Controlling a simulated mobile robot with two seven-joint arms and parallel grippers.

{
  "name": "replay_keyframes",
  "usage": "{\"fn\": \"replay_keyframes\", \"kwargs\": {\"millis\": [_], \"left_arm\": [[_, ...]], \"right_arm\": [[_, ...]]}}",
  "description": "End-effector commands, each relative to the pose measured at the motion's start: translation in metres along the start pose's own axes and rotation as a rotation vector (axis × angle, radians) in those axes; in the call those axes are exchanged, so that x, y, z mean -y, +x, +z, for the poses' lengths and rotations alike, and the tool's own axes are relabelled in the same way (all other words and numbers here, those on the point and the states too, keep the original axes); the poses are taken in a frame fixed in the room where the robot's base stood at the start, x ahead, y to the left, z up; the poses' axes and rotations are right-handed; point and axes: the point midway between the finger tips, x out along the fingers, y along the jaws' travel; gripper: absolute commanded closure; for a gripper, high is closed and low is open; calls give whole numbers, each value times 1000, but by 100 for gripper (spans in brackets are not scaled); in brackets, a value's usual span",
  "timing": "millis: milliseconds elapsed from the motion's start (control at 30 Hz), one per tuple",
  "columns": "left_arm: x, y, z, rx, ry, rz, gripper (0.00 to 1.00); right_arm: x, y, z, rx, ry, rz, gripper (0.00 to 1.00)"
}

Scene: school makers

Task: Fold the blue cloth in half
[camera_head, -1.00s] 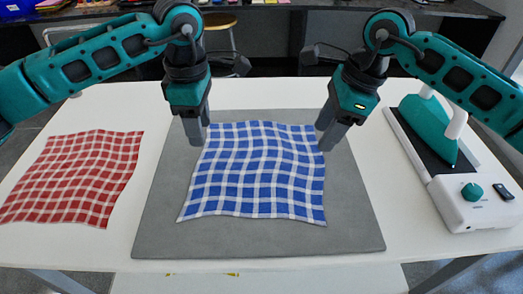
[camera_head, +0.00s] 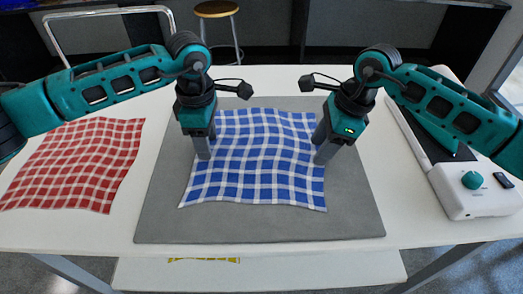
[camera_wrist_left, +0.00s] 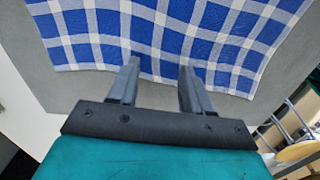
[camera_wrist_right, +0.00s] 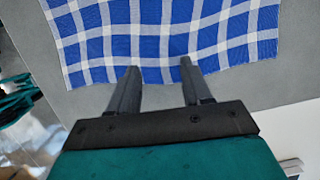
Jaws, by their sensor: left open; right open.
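The blue and white checked cloth (camera_head: 255,165) lies spread out, slightly wavy, on a grey mat (camera_head: 255,228). My left gripper (camera_head: 203,155) is above the cloth's left edge, open and empty. In the left wrist view the left fingertips (camera_wrist_left: 158,65) overlap the border of the cloth (camera_wrist_left: 200,35). My right gripper (camera_head: 321,152) is at the cloth's right edge, open and empty. In the right wrist view the right fingertips (camera_wrist_right: 157,70) overlap the cloth's border (camera_wrist_right: 150,30). I cannot tell whether either gripper touches the cloth.
A red checked cloth (camera_head: 75,165) lies on the white table (camera_head: 80,228) at the left. A stool (camera_head: 217,10) is beyond the table. The mat's front strip is bare.

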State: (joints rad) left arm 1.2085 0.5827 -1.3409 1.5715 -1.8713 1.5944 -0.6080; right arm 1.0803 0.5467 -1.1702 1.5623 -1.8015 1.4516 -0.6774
Motion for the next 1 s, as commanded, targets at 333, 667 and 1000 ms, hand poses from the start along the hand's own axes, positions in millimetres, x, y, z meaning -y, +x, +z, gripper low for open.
{"fn": "replay_keyframes", "kwargs": {"millis": [333,667,1000], "left_arm": [[0,2,0,0,0,-1,64],[0,2,0,-1,0,-2,80],[0,3,0,-1,0,-2,96]], "right_arm": [[0,2,-1,0,0,0,64],[0,2,-1,-1,0,1,80],[0,2,-1,-1,1,0,96]]}}
